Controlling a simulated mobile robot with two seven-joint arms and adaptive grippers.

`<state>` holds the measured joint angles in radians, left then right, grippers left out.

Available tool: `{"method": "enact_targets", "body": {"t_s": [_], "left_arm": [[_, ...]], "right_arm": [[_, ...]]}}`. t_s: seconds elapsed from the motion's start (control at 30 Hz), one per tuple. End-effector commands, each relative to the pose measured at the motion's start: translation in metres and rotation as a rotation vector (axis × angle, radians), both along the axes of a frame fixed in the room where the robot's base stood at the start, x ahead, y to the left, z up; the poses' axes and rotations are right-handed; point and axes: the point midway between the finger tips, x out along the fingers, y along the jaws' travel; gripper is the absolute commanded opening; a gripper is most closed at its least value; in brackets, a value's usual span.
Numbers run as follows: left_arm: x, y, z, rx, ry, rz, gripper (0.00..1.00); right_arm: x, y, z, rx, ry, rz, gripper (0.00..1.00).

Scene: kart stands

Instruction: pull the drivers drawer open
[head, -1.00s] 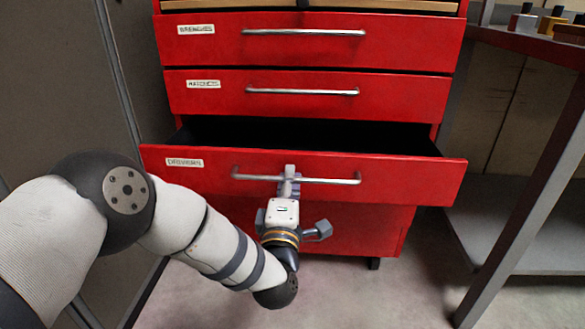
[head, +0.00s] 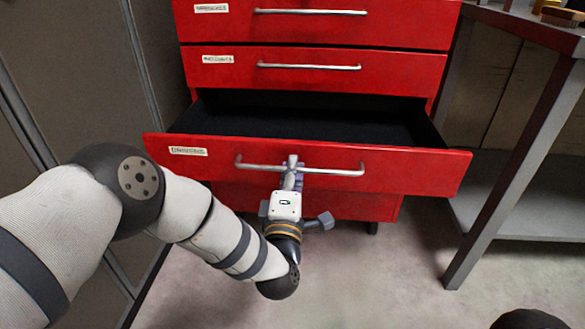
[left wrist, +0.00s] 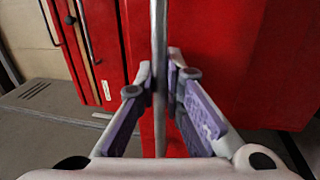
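The drivers drawer (head: 410,174) is the red, labelled drawer in the lower middle of the head view. It stands well out from the cabinet, and its dark, empty-looking inside shows behind the front. Its silver bar handle (head: 335,172) runs across the front. My left gripper (head: 291,168) is at the middle of this handle, with its fingers around the bar. In the left wrist view the bar (left wrist: 159,60) runs upright between the fingers of my left gripper (left wrist: 160,75), which are closed about it. My right gripper is not in view.
Two shut red drawers with silver handles (head: 310,66) sit above. A metal bench leg (head: 520,150) stands close at the right, with a low grey shelf (head: 545,215) behind. A grey panel (head: 60,80) borders the left. Open floor lies in front.

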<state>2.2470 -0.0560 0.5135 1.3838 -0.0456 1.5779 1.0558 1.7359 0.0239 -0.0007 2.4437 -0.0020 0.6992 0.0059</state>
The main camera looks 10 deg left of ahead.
Motion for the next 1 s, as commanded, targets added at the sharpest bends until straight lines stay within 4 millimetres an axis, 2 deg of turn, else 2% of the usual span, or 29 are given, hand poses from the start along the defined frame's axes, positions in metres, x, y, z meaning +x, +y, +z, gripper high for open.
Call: {"method": "enact_targets", "body": {"t_s": [0.03,0.1,0.43,0.53,0.8,1.0], "left_arm": [[0.000,0.000,0.000,0.000,0.000,0.002,0.20],[0.000,0.000,0.000,0.000,0.000,0.001,0.30],[-0.005,0.000,-0.002,0.000,0.002,0.000,0.30],[-0.024,-0.001,-0.006,-0.001,0.005,-0.002,0.30],[-0.094,0.000,-0.020,-0.001,0.005,-0.001,0.30],[-0.116,0.000,-0.023,0.000,0.001,0.001,0.30]], "right_arm": [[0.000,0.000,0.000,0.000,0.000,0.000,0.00],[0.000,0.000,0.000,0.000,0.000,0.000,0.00],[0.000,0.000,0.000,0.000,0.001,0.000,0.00],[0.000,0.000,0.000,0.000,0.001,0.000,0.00],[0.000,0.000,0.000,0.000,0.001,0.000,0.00],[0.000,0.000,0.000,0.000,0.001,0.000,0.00]]}}
